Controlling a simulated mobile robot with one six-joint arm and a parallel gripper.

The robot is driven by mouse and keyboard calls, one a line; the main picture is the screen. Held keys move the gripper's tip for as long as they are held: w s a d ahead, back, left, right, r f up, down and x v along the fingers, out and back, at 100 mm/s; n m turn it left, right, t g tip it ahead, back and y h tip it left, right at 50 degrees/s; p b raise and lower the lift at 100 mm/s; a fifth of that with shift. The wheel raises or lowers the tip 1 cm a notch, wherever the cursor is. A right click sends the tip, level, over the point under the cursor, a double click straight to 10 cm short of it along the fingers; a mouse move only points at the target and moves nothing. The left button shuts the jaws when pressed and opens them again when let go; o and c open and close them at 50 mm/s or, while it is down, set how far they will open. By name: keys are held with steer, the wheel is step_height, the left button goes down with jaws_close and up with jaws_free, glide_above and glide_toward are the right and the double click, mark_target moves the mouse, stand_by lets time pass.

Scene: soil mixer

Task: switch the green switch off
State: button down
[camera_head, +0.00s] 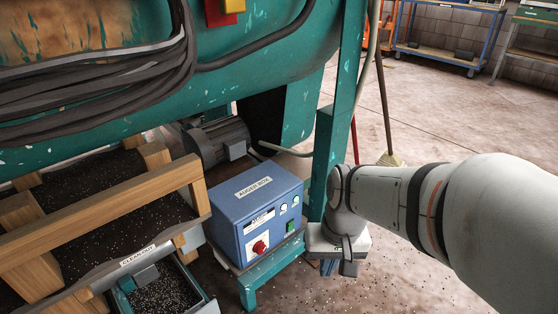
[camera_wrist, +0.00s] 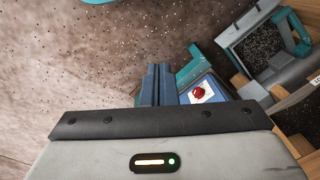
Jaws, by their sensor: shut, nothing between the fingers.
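The blue control box, labelled AUGER BOX (camera_head: 256,196), stands on a teal stand in the head view. The small green switch (camera_head: 291,226) is on the right side of its front panel; whether it is on or off is too small to tell. A red knob (camera_head: 261,246) sits at the panel's lower left. My gripper (camera_head: 329,267) is to the right of the box, apart from it, with its blue fingers shut and empty. In the wrist view, my shut gripper (camera_wrist: 159,70) stands left of the red knob (camera_wrist: 200,92); the green switch does not show there.
A teal post (camera_head: 337,130) rises behind my gripper. A cleanout bin (camera_head: 165,290) with dark soil and wooden rails (camera_head: 110,215) lie left of the box. A large teal drum with cables hangs above. The floor to the right is mostly open.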

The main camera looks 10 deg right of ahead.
steer(key=w+a+f+m+y+p, duration=0.2)
steer(key=w+f+m+y+p, duration=0.15)
steer(key=w+m+y, duration=0.35)
steer(key=w+a+f+m+y+p, duration=0.2)
steer(key=w+f+m+y, duration=0.15)
steer(key=w+m, duration=0.45)
steer(key=w+d+f+m+t+h+p, duration=0.2)
steer(key=w+d+f+m+t, duration=0.3)
steer(key=f, duration=0.5)
steer(key=w+d+f+m+t+h+p, duration=0.1)
steer(key=w+d+f+m+t+h, duration=0.1)
steer(key=w+d+f+m+t, duration=0.3)
step_height(320, 180, down, 6)
steer(key=w+d+m, duration=0.1)
steer(key=d+m, duration=0.2)
steer(key=shift+r+p, duration=0.2)
steer(key=shift+p, duration=0.15)
steer(key=shift+w+a, duration=0.15)
